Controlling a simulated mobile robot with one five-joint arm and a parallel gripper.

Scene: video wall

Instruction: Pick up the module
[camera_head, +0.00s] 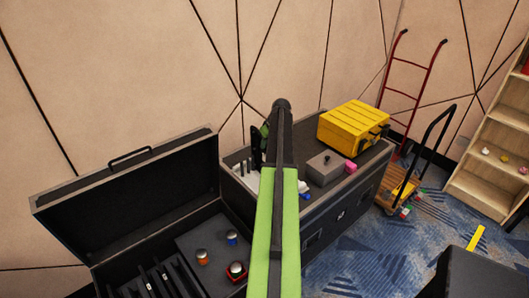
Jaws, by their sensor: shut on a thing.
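My green and black arm reaches up the middle of the view to the far case. My gripper (258,146) is at its end, partly hidden behind the arm, above the left part of the far case's top. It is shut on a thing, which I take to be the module. The module is hidden by the arm and gripper, so I cannot tell its shape or whether it is clear of the case.
The far black case (345,208) bears a yellow case (353,125), a grey box (325,168) and a pink block (350,166). An open black case (135,192) at left holds orange, blue and red-based knobs. A hand truck (408,90), trolley and shelf stand right. Patterned carpet lies between.

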